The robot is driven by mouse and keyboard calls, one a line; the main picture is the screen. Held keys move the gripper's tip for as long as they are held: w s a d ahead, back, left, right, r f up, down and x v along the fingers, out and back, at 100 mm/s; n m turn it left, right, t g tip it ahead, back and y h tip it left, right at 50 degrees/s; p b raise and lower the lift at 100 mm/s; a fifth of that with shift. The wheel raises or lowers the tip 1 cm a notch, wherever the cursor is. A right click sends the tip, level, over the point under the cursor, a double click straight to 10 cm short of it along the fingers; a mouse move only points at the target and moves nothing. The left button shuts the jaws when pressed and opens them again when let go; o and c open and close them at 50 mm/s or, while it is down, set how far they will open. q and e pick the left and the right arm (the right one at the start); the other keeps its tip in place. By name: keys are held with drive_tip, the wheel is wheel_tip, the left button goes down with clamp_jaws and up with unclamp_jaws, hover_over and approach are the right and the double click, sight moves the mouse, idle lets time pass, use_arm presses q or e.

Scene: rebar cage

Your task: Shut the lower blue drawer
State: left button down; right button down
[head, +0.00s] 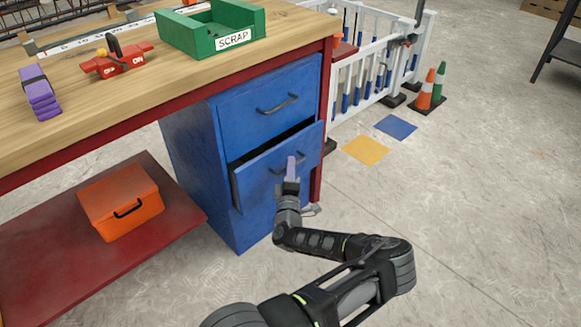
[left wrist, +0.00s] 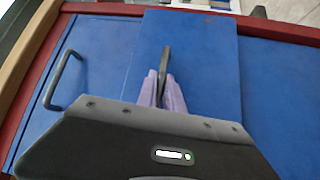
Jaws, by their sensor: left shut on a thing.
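The lower blue drawer (head: 255,181) stands partly out of the blue cabinet (head: 195,165), with a dark gap along its top edge. Its front also shows in the left wrist view (left wrist: 206,62). My left gripper (head: 291,167) is at the drawer front. Its purple fingers (left wrist: 163,90) are shut on the dark drawer handle (left wrist: 166,60), one on each side of it. In the head view the fingers partly hide the handle. The upper blue drawer (head: 262,98) is shut. My right gripper is in neither view.
The wooden bench top (head: 100,95) carries a green scrap bin (head: 185,38), a red tool (head: 115,62) and a purple bundle (head: 40,95). An orange box (head: 120,205) sits on the red lower shelf (head: 60,255). The floor at right is clear near the arm; cones (head: 428,92) stand farther back.

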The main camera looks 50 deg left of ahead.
sight(280, 163)
use_arm(q)
drive_tip(key=a+p, duration=0.1)
drive_tip(key=a, duration=0.3)
drive_tip(key=shift+s+a, duration=0.1)
drive_tip(key=shift+a, duration=0.15)
drive_tip(key=c, duration=1.8)
unclamp_jaws()
drive_tip(key=shift+o, duration=0.2)
drive_tip(key=shift+s, duration=0.1)
drive_tip(key=p+v, duration=0.2)
drive_tip(key=v, duration=0.4)
drive_tip(key=shift+s+d, duration=0.15)
drive_tip(key=shift+d, duration=0.15)
drive_tip(key=shift+s+d+f, duration=0.15)
drive_tip(key=shift+s+d, duration=0.2)
drive_tip(key=shift+s, duration=0.05)
